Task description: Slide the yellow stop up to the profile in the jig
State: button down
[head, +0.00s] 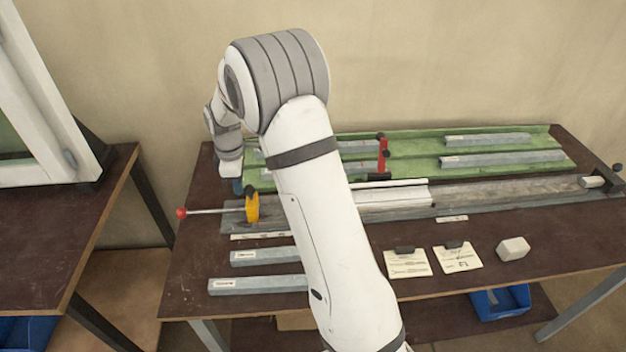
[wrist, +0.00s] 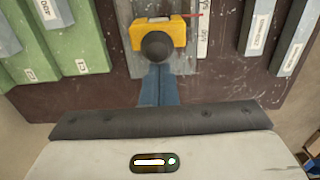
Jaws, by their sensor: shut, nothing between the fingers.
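The yellow stop (head: 252,206) stands at the left end of the jig rail, with a rod ending in a red ball to its left. In the wrist view the stop (wrist: 177,32) is at the top, with a round dark knob (wrist: 158,46) facing me. My gripper's blue fingers (wrist: 158,72) are shut and empty, their tips just short of the knob in the picture; I cannot tell whether they touch. In the head view the gripper (head: 237,187) is just left of and behind the stop. The pale profile (head: 395,197) lies in the jig (head: 490,195); my arm hides its left end.
A green rack (head: 410,150) with grey profiles and a red upright (head: 383,155) stands behind the jig. Labelled grey bars (head: 255,285), paper cards (head: 457,257) and a white block (head: 513,249) lie in front. A dark end clamp (head: 605,180) is at the right.

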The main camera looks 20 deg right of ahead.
jog(key=s+d, duration=0.2)
jog(key=d, duration=0.5)
jog(key=s+d+b, duration=0.1)
jog(key=s+d, duration=0.1)
jog(key=d, duration=0.5)
jog(key=shift+s+d, duration=0.2)
jog(key=shift+s, duration=0.15)
dwell(0.4)
jog(key=shift+w+a, duration=0.1)
jog(key=shift+a, duration=0.05)
notch_tip(320, 180, up, 7)
jog(key=a+p, duration=0.1)
jog(key=p, duration=0.3)
jog(key=shift+w, duration=0.2)
dwell(0.4)
jog(key=shift+a, duration=0.1)
